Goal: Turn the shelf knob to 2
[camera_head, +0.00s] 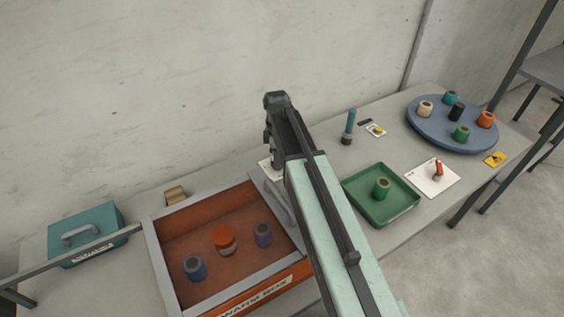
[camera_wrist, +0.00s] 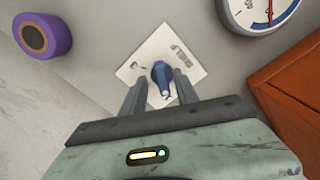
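A dark blue knob (camera_wrist: 162,75) sits on a white plate (camera_wrist: 152,55) in the wrist view, with a short dark label that I cannot read with certainty. My gripper (camera_wrist: 160,84) is open, with one finger on each side of the knob and a small gap to each. The knob's grip runs nearly along the picture's vertical, tilted slightly. Which number it points at is too small to tell. In the head view my arm hides the knob; only a bit of a white plate (camera_head: 266,168) shows beside it.
The wrist view shows a purple spool (camera_wrist: 42,36), a dial gauge (camera_wrist: 258,10) and an orange-brown box (camera_wrist: 290,90). In the head view, an open orange box (camera_head: 158,250), green tray (camera_head: 405,205), red knob (camera_head: 438,170) and blue turntable (camera_head: 420,128) stand around my arm.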

